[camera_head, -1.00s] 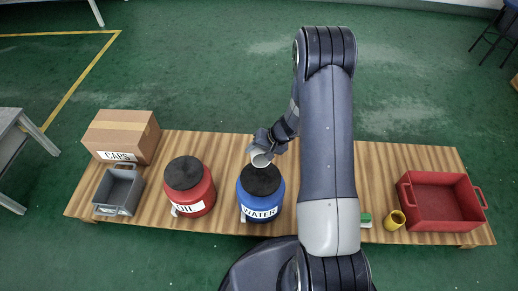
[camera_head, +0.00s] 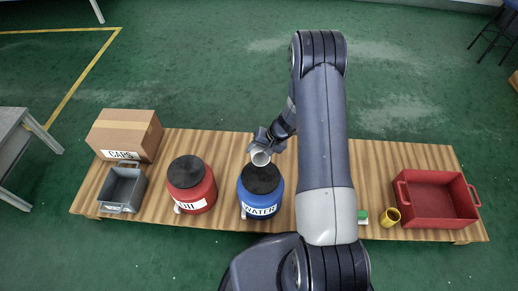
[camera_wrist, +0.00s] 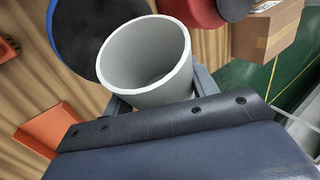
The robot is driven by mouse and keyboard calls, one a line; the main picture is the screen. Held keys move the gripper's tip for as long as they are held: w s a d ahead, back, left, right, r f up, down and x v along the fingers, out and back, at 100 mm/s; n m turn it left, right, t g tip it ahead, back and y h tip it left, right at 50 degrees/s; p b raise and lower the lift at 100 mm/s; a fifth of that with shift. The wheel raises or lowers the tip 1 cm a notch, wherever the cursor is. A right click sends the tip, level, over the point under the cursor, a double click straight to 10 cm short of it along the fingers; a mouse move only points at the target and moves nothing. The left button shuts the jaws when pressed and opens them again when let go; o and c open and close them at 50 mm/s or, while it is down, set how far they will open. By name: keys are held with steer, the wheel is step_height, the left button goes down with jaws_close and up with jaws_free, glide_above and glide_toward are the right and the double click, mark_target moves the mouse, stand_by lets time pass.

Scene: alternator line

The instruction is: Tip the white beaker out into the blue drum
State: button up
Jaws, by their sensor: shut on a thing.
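The white beaker (camera_head: 260,158) is held in my gripper (camera_head: 263,149), which is shut on it. In the wrist view the white beaker (camera_wrist: 150,62) shows its open mouth, and its inside looks empty as far as I can see. The blue drum (camera_head: 260,197), labelled WATER, stands on the bench with a black top (camera_head: 261,179). The beaker is at the back edge of that top in the head view, seemingly above it. The drum also shows behind the beaker in the wrist view (camera_wrist: 92,40). I cannot tell the exact height or tilt.
A red drum (camera_head: 191,190) labelled OIL stands left of the blue one. Further left are a grey bin (camera_head: 121,190) and a CAPS box (camera_head: 124,136). Right of my arm are a green-topped item (camera_head: 362,216), a yellow cup (camera_head: 390,217) and a red tray (camera_head: 437,199).

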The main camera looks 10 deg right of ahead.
steer(key=shift+r+g+p, duration=0.25)
steer(key=shift+g+p, duration=0.65)
steer(key=shift+p, duration=1.45)
steer(key=shift+m+g+p, duration=0.3)
steer(key=shift+g, duration=0.9)
steer(key=shift+r+m+g+y+b, duration=0.2)
steer(key=shift+m+g+y+b, duration=0.35)
steer(key=shift+g+b, duration=0.95)
steer(key=shift+r+m+g+b, duration=0.1)
steer(key=shift+m+g+b, duration=0.25)
steer(key=shift+b, duration=0.65)
steer(key=shift+r+m+g+y+b, duration=0.25)
steer(key=shift+g+b, duration=0.75)
steer(key=shift+b, duration=0.45)
steer(key=shift+r+m+g+y+b, duration=0.1)
steer(key=shift+m+g+y+b, duration=0.15)
steer(key=shift+g+b, duration=0.95)
steer(key=shift+r+b, duration=0.15)
steer(key=shift+b, duration=0.25)
